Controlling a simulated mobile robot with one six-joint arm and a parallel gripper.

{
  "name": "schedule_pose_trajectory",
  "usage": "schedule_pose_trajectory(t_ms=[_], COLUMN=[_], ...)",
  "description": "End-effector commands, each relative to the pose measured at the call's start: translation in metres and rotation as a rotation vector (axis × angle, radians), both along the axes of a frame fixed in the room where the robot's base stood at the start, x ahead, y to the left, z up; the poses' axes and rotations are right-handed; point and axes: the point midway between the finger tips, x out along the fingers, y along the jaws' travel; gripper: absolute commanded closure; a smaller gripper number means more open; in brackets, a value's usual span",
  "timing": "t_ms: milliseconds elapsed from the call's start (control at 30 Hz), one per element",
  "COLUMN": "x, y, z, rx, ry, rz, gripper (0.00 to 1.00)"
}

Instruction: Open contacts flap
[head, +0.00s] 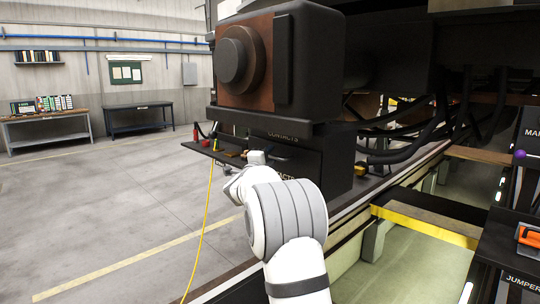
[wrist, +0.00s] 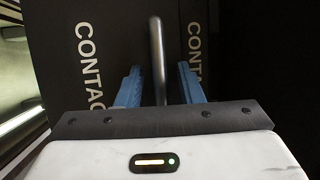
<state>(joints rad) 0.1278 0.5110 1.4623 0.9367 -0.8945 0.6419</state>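The dark contacts flap (head: 300,158) is on the side of the black box under the railcar, below a strip lettered CONTACTS; more lettering below it is partly hidden by my arm. In the wrist view, two dark panels with sideways CONTACTS lettering show, one at left (wrist: 75,35) and one at right. A grey metal bar handle (wrist: 157,50) stands between my blue fingers. My gripper (wrist: 158,85) is open around the bar, with visible gaps on both sides. In the head view my gripper (head: 257,157) is at the front of the box; its fingertips are hard to make out.
A narrow ledge (head: 205,153) with small coloured items sits left of my gripper. A yellow cable (head: 205,215) hangs to the floor. Black hoses (head: 415,145) and a pit with a yellow-edged step (head: 430,222) lie to the right. The floor at left is clear.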

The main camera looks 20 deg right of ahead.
Motion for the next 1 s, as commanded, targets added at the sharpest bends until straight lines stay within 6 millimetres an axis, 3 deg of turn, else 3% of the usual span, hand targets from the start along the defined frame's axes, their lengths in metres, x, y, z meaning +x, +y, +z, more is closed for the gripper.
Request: schedule_pose_trajectory(t_ms=[233, 633, 1000], x=[0.0005, 0.0003, 0.0001], y=[-0.0010, -0.0014, -0.0019], z=[0.0002, 0.0002, -0.0001], rx=[0.000, -0.001, -0.001], ry=[0.000, 0.001, 0.001], rz=[0.000, -0.001, -0.001], gripper=[0.66, 0.99, 1.00])
